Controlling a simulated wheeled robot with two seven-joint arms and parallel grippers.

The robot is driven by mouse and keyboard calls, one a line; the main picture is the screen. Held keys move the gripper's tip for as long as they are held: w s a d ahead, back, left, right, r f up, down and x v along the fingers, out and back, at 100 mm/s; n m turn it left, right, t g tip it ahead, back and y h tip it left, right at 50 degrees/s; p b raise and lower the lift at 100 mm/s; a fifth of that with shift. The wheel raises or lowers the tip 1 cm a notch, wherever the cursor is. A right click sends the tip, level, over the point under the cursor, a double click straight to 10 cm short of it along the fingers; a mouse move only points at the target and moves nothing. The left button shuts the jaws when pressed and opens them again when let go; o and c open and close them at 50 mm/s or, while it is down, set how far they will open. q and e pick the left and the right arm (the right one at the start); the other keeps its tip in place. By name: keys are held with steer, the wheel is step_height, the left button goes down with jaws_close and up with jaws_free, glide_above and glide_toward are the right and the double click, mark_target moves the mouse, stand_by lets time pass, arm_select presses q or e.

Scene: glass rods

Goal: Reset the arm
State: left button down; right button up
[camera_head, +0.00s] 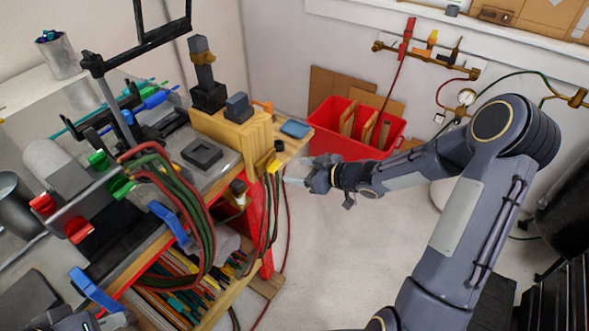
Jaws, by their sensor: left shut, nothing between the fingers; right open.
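My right arm comes in from the lower right and bends at a high elbow. Its gripper (297,178) points left, near the front right corner of the workbench, beside the hanging hoses. It is open, with nothing seen between the fingers. My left gripper (112,321) is only partly in view at the bottom left edge, low in front of the bench. It is shut and empty; most of it and its arm are cut off by the frame.
The cluttered workbench (222,158) fills the left, with red and green hoses (188,215) hanging over its front. Glass rods (185,290) lie on the shelf below. A red bin (345,145) stands by the wall. The floor (345,260) before the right arm is clear.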

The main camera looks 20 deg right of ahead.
stand_by(0.4)
steer(key=s+d+r+m+g+h, duration=0.1)
steer(key=s+d+r+m+h, duration=0.5)
steer(key=s+d+r+h, duration=0.3)
steer(key=s+a+m+g+y, duration=0.1)
steer(key=s+a, duration=0.2)
steer(key=s, duration=0.4)
steer(key=s+a+r+m+g+y, duration=0.1)
steer(key=s+a+y, duration=0.1)
steer(key=s, duration=0.5)
steer(key=s+a+m+g+y+b, duration=0.1)
steer(key=s+a+g, duration=0.1)
steer(key=s+a, duration=0.3)
steer(key=shift+s+r, duration=0.25)
steer(key=shift+s, duration=0.8)
